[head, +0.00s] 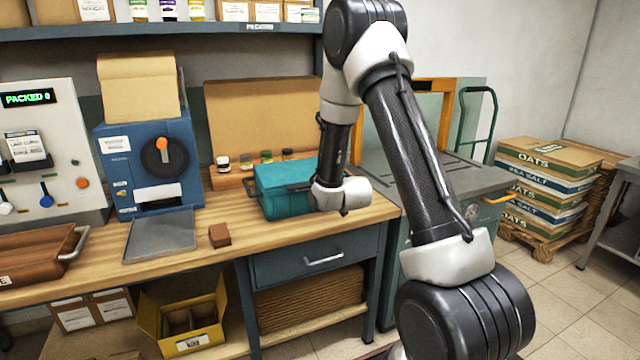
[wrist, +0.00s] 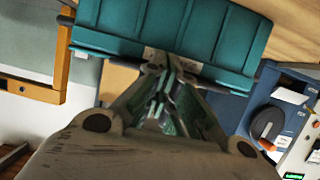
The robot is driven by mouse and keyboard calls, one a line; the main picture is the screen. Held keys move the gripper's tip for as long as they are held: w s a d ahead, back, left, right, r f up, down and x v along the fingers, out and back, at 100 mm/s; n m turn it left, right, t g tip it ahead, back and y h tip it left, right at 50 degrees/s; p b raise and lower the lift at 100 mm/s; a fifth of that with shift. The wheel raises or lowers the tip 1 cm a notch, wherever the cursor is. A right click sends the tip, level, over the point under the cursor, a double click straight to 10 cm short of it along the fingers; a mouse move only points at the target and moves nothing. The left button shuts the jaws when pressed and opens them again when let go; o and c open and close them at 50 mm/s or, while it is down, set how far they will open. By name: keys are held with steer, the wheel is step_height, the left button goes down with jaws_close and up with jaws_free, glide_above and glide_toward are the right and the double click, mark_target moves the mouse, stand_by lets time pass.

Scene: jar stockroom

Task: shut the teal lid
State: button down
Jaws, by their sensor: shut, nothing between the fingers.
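The teal box with its lid (head: 282,176) stands on the wooden bench in the head view, left of my wrist. From there the lid looks down or nearly down; whether it is fully shut I cannot tell. In the wrist view the ribbed teal surface (wrist: 175,30) fills the top of the picture, with a dark bar along its edge. My gripper (wrist: 163,72) is shut and empty, its fingertips close to the middle of that edge. Whether they touch it is unclear. In the head view my arm's end hides the box's right side and the fingers are hard to make out.
A blue machine (head: 130,168) with a dial and a grey tray stands left on the bench. A small brown block (head: 219,235) lies before the box. Small jars (head: 245,160) stand behind it. A grey cabinet (head: 425,180) is to the right.

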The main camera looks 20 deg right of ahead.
stand_by(0.4)
steer(key=v, duration=0.8)
steer(key=s+f+g, duration=0.6)
steer(key=f, duration=0.4)
steer(key=s+r+g, duration=0.2)
steer(key=s+g, duration=0.2)
steer(key=s, duration=0.4)
steer(key=s+a+r, duration=0.1)
steer(key=s+r, duration=2)
steer(key=r, duration=0.2)
steer(key=shift+s+a+r, duration=0.25)
steer(key=shift+a+r, duration=0.1)
